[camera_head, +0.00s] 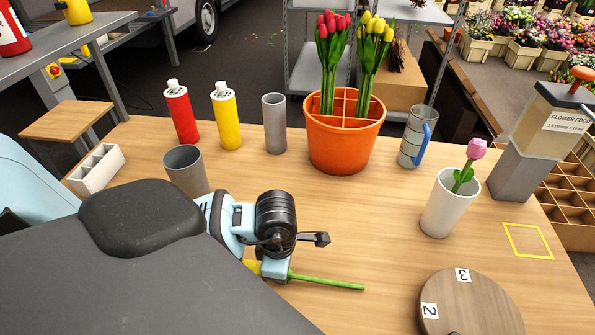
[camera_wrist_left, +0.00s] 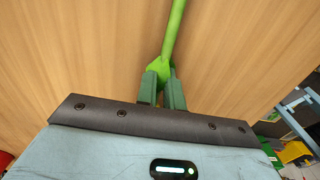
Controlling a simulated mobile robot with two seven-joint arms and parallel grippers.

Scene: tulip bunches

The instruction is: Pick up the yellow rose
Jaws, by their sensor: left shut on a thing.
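The yellow rose (camera_head: 327,282) lies with its green stem pointing right over the table's front part. A bit of its yellow bloom shows just left of my left gripper (camera_head: 276,270), and the rest is hidden by my arm and hand. My left gripper is shut on the rose. In the left wrist view the fingers (camera_wrist_left: 163,86) close around the green stem (camera_wrist_left: 174,30), which runs away from them. I cannot tell whether the stem touches the table. My right gripper is not in view.
A round wooden turntable (camera_head: 478,308) with number tags is at the front right. An orange pot (camera_head: 344,148) holds red and yellow tulips. A grey cup (camera_head: 185,169) and bottles stand behind my arm. The table's middle is clear.

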